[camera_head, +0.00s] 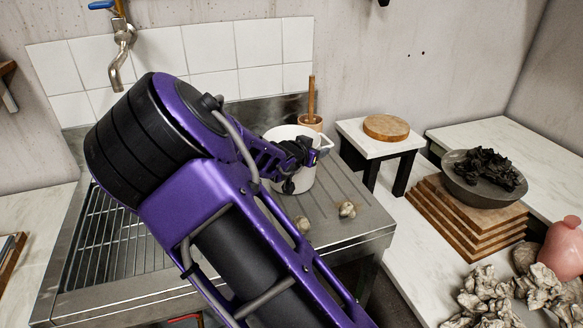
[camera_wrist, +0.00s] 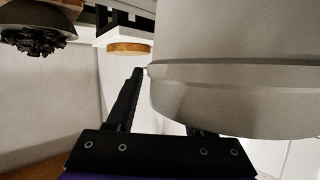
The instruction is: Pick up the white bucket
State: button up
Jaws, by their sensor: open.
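The white bucket (camera_head: 304,180) stands on the ribbed metal drainboard of the sink, partly hidden behind my arm. My gripper (camera_head: 314,152) is over the bucket, close to its rim on the right side. In the wrist view the bucket (camera_wrist: 235,70) looms large on the right, very near the camera. One open finger reaches up beside the bucket's wall. The other finger is mostly hidden by the bucket, so I cannot tell whether either finger touches it.
Garlic-like bulbs (camera_head: 347,210) lie on the drainboard. A wooden mortar with pestle (camera_head: 311,121) stands behind the bucket. A small stool with a round board (camera_head: 387,127) is to the right. Stacked boards (camera_head: 462,222) carry a dark bowl (camera_head: 468,190). A faucet (camera_head: 122,45) is at the back left.

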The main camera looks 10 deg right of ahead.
grip_shut()
dwell(1.4)
